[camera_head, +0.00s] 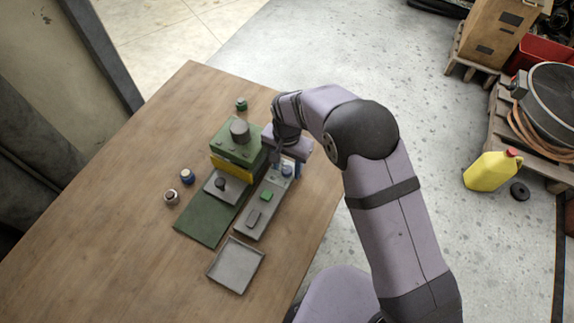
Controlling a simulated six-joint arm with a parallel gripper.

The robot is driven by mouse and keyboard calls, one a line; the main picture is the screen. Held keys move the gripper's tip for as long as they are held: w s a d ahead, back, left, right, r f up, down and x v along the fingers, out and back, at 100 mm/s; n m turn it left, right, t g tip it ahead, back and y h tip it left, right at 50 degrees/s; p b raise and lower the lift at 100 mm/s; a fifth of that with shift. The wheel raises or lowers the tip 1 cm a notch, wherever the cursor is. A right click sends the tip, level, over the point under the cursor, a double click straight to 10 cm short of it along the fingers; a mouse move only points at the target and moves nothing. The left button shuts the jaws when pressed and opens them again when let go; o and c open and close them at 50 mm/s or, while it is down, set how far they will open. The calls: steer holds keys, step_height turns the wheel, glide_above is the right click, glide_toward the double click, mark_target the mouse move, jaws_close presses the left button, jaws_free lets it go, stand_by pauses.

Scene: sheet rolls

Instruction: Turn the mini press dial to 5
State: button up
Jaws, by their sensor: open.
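My gripper (284,160) points down over that far end, open. I cannot tell whether its fingers touch the round part.
A grey square tray (236,265) lies in front of the panel. The table's left side is clear.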

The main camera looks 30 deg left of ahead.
mark_target(287, 169)
steer(key=shift+r, duration=0.1)
steer(key=shift+r+b, duration=1.05)
steer(key=shift+r, duration=2.55)
